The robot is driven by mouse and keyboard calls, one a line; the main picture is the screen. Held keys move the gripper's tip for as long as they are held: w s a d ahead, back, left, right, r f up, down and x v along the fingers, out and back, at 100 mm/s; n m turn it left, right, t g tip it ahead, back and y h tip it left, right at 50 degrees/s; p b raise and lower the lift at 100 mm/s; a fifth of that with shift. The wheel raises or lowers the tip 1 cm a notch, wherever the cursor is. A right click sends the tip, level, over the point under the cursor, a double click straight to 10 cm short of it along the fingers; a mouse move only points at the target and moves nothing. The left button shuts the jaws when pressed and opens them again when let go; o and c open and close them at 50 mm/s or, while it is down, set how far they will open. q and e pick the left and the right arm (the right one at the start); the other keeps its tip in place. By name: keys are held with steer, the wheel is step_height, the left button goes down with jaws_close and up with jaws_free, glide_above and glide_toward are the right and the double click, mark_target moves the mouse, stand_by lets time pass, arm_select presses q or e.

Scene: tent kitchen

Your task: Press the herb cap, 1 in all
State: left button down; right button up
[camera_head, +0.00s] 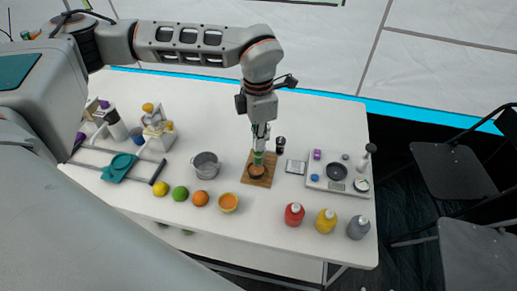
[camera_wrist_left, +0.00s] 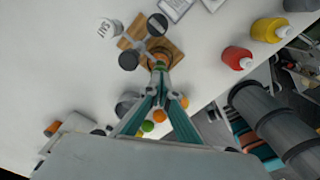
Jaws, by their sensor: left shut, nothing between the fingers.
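My left gripper (camera_head: 258,157) points straight down over a small wooden board (camera_head: 246,181) on the white table. Its green fingers are closed together and hold nothing. A round orange-brown, bun-like piece (camera_head: 256,171) lies on the board right below the fingertips; it may be the herb cap, but I cannot tell. In the left wrist view, the shut fingertips (camera_wrist_left: 160,66) overlap this piece (camera_wrist_left: 161,57), above the board (camera_wrist_left: 174,51). They seem to touch it or be just above it. My right gripper is out of view.
A dark shaker (camera_head: 280,145) stands close right of my gripper. Red (camera_head: 294,214), yellow (camera_head: 326,221) and grey bottles line the front right. A tray (camera_head: 321,183) holds small items.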

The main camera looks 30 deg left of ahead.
arm_select(q)
steer(key=shift+r+p, duration=2.1)
steer(key=shift+r, duration=0.95)
steer(key=shift+f, duration=0.1)
